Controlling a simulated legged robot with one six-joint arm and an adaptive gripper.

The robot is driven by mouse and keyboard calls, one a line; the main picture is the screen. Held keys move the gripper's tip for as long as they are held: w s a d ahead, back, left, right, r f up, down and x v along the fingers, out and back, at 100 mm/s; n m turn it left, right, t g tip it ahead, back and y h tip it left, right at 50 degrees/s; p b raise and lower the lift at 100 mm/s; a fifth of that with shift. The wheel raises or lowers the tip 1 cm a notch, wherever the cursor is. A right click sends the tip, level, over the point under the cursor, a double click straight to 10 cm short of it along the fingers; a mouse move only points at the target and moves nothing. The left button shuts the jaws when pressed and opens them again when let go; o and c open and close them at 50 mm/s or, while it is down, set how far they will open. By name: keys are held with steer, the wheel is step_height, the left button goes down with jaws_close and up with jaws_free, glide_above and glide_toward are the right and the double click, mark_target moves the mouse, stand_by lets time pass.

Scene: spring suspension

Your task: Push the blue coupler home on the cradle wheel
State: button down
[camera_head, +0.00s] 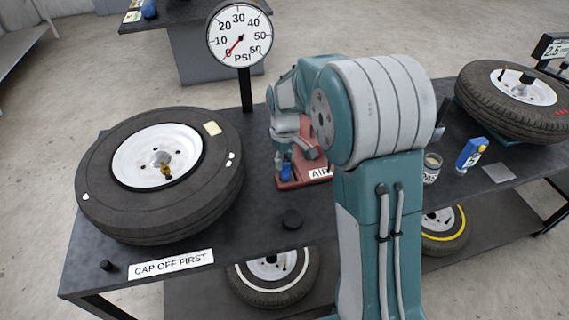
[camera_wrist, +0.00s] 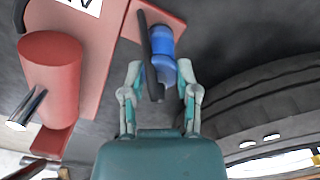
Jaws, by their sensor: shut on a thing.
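The blue coupler (camera_head: 286,172) is at the left side of the red AIR stand (camera_head: 300,180). In the wrist view the coupler (camera_wrist: 161,50) lies between my gripper's two fingers (camera_wrist: 160,72), with a black hose beside it. My gripper (camera_head: 285,158) is shut on it; the contact is partly hidden in the head view. A wheel (camera_head: 140,215) lies flat at the left of the bench, with a brass-coloured valve (camera_head: 166,171) near its hub. Another wheel (camera_head: 500,112) rests on a teal support at the right. I cannot tell which is the cradle wheel.
A PSI gauge (camera_head: 239,42) stands behind, its needle near zero. A can (camera_head: 432,167) and a blue device (camera_head: 469,155) stand at right. In the wrist view a red cylinder (camera_wrist: 50,78) is at left.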

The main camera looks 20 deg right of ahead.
step_height(320, 180, up, 13)
stand_by(0.7)
steer(key=shift+a, duration=0.1)
